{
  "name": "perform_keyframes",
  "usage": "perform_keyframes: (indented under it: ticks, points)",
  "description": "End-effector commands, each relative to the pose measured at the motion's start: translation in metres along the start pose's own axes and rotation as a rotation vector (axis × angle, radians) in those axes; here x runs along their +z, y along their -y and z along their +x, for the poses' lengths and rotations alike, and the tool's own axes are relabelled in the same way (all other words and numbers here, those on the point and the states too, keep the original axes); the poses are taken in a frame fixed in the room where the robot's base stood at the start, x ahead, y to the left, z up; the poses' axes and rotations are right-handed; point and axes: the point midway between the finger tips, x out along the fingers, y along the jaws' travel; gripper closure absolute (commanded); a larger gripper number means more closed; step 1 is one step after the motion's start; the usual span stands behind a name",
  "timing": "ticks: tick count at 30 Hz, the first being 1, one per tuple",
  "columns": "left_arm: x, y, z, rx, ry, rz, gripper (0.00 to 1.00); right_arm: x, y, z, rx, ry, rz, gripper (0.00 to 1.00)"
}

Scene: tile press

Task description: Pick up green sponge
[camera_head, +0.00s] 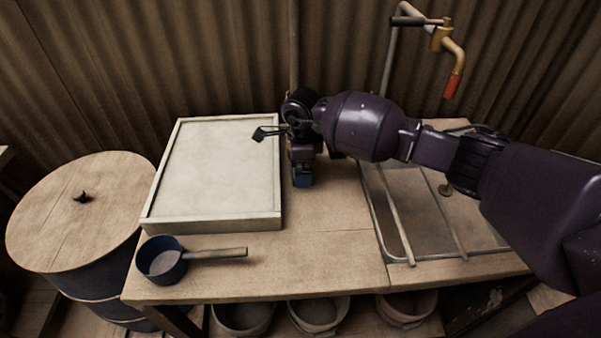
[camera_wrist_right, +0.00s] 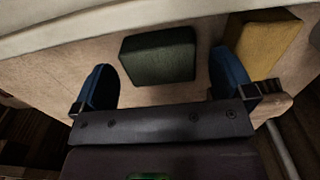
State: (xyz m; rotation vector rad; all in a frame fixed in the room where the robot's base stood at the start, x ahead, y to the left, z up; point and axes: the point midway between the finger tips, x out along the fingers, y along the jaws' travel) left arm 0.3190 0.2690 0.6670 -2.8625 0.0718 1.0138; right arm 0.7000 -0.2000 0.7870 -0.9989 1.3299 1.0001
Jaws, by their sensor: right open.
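A dark green sponge (camera_wrist_right: 158,55) lies on the wooden tabletop in the right wrist view. My right gripper (camera_wrist_right: 162,66) is open, with one blue finger to the left of the sponge and one to its right. Gaps show between the sponge and both fingers, so they seem apart from it. In the head view my right gripper (camera_head: 302,178) is at the middle of the table, right of the framed tray. The green sponge is hidden there behind my arm and gripper. My left gripper is in neither view.
A yellow sponge (camera_wrist_right: 268,42) lies close beside my right-hand finger. The framed tray (camera_head: 282,215) stands left of the gripper. A dark blue pan (camera_head: 163,262) sits at the front left. A metal frame (camera_head: 400,245) is at the right. The front-middle tabletop (camera_head: 320,255) is clear.

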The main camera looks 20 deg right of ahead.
Motion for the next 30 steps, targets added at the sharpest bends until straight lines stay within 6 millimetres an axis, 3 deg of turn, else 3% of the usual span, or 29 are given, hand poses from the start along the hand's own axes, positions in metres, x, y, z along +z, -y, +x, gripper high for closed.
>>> perform_keyframes:
  ticks: [3, 10, 21, 30]
  points:
    - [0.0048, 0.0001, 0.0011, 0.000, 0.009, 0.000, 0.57, 0.0003, -0.0006, 0.0154, 0.003, -0.001, -0.001, 0.00]
    - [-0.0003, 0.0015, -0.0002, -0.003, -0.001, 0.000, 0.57, 0.0004, 0.0001, 0.0142, -0.001, 0.000, -0.001, 0.00]
    - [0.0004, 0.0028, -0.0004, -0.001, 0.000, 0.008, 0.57, 0.0002, 0.0000, 0.0145, -0.001, 0.000, -0.001, 0.52]
    - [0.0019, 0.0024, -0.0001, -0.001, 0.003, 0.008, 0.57, 0.0002, 0.0006, 0.0068, -0.004, 0.000, -0.001, 0.53]
